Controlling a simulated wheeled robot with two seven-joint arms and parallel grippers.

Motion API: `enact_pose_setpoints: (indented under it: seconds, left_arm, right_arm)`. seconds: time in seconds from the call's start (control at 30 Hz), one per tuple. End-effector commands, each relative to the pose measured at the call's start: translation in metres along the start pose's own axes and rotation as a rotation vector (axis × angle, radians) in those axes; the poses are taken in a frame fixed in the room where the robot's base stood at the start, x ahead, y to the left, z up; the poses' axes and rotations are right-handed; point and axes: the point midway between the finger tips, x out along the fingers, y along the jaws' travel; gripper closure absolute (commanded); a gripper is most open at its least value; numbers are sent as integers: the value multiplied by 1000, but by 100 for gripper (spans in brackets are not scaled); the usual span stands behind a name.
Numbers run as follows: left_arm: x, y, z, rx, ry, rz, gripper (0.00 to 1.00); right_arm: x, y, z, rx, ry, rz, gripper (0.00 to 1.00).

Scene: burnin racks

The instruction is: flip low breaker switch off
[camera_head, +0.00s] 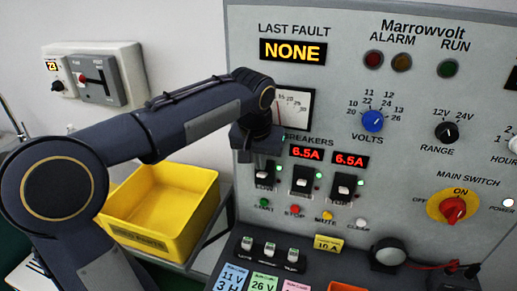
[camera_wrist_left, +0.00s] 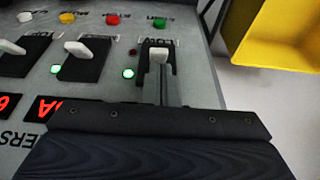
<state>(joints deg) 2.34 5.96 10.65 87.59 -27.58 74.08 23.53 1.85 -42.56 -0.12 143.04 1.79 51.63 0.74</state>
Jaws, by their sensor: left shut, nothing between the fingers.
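The left-hand breaker switch (camera_head: 264,184) on the grey panel has a black body and a pale lever. It also shows in the left wrist view (camera_wrist_left: 158,54), with a lit light beside it. My right gripper is not in view.
Two more breakers, the middle (camera_head: 303,180) and the right one (camera_head: 344,186), sit close beside it with lit green lights. Small coloured buttons (camera_head: 295,211) lie below. A yellow bin (camera_head: 150,240) stands left of the panel. A red main switch (camera_head: 453,210) is far right.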

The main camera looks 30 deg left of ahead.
Motion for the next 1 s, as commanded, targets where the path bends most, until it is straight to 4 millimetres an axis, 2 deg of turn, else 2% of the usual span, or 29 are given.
enact_pose_setpoints:
  seconds: [0.17,0.53,1.0]
  left_arm:
    - [10,0,0,0,1,0,100]
    - [11,0,0,0,3,0,100]
    - [14,0,6,2,79,1,100]
  right_arm:
    - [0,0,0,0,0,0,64]
    - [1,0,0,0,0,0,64]
    - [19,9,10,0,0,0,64]
